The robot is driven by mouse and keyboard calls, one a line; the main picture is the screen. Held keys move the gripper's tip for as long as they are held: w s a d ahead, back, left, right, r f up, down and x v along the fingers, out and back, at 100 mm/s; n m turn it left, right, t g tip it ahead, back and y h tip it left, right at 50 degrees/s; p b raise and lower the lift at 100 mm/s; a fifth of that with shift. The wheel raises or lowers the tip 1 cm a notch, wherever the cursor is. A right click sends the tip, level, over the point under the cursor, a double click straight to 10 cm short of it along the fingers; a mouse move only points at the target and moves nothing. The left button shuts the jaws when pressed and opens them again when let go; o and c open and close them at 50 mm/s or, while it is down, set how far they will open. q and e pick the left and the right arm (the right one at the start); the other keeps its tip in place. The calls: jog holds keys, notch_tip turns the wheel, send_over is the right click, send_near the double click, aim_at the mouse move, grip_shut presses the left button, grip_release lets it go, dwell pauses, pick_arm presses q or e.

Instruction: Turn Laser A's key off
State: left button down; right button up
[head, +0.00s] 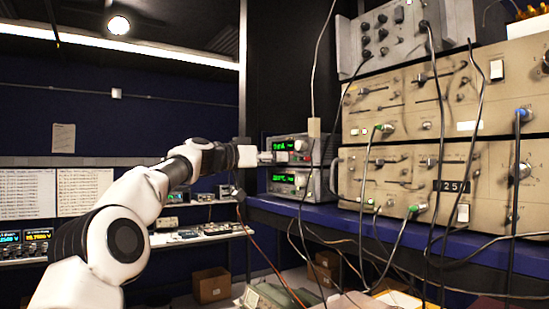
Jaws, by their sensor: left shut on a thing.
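Two stacked laser units with green displays stand on the blue shelf, the upper unit (291,146) on top of the lower unit (290,179). My left arm reaches in from the left. My left gripper (266,157) is at the left side of the upper unit's front panel, low down, near the seam between the units. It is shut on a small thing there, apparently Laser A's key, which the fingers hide. The key's turn angle cannot be seen. The display digits are too small to read surely. My right gripper is not in view.
Large beige instruments (400,185) with knobs and hanging cables stand right of the units on the blue shelf (330,217). Loose cables hang over the shelf's front. A lower bench (185,237) with small devices is behind my arm. Cardboard boxes (210,285) stand below.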

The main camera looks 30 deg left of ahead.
pick_arm(q)
jog(key=shift+r, duration=0.1)
jog(key=shift+r+n+p, duration=0.15)
jog(key=shift+n+p, duration=1.8)
jog(key=shift+n, duration=6.85)
jog(key=c, duration=1)
grip_release()
jog(key=v, duration=0.6)
jog(key=shift+s+f, duration=0.15)
jog(key=shift+f, duration=0.1)
